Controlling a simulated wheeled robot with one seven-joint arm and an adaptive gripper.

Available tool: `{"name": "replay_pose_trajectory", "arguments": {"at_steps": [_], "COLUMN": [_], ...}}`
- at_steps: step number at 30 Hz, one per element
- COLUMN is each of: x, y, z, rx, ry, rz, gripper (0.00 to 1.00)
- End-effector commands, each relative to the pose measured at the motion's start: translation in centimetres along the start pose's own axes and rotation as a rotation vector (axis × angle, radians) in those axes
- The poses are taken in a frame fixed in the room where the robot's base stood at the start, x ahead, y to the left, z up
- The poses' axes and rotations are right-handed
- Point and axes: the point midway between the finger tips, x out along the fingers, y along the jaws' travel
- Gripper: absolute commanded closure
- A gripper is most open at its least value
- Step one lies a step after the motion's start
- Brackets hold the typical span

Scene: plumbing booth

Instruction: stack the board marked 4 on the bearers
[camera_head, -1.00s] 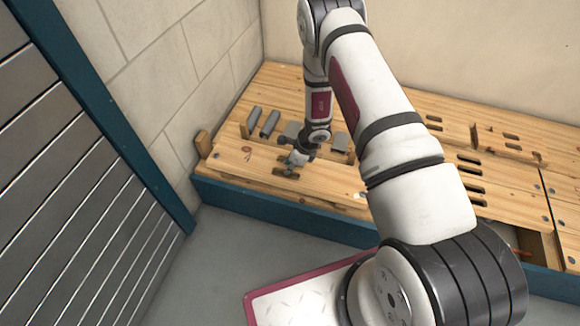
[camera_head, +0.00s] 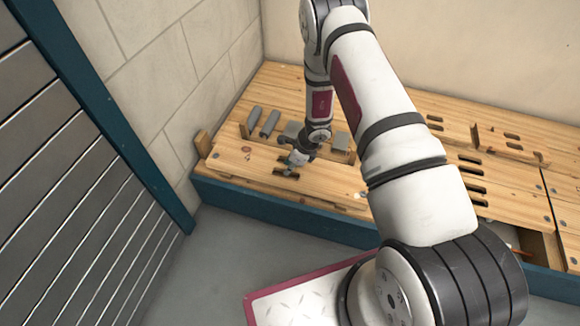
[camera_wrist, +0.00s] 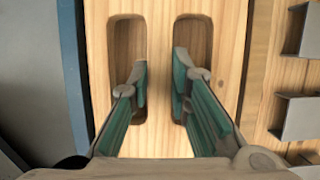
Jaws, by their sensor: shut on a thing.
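A pale wooden board (camera_head: 225,160) lies along the front left of the wooden deck. My gripper (camera_head: 287,168) is at its two hand slots. In the wrist view the teal-padded fingers of my gripper (camera_wrist: 160,82) reach into the two slots, one on each side. They are shut on the strip of the board (camera_wrist: 159,50) between the slots. I cannot read a number on the board in either view, and I cannot pick out the bearers.
A block wall (camera_head: 140,60) and a slatted grey shutter (camera_head: 70,190) stand at the left. Grey brackets (camera_head: 261,120) sit behind the board. More slotted boards (camera_head: 490,200) lie to the right, near an open gap (camera_head: 541,246) in the deck. A blue curb (camera_head: 270,212) edges the front.

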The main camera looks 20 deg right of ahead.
Motion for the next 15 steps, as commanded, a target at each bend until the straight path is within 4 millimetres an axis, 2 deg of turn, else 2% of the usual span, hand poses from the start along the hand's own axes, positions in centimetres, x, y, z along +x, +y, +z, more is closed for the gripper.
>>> {"name": "replay_pose_trajectory", "arguments": {"at_steps": [2, 3, 5, 6, 15], "x": [0.1, 0.06, 0.04, 0.04, 0.03], "y": [-0.07, -0.06, -0.07, -0.06, 0.03], "z": [0.03, 0.05, 0.05, 0.04, -0.09], "rx": [0.0, 0.0, 0.0, 0.0, 0.001], "ry": [-0.002, -0.002, -0.002, -0.001, 0.001], "rz": [-0.001, -0.001, -0.001, -0.001, 0.0], "gripper": [1.0, 0.75, 0.62, 0.59, 0.59]}}
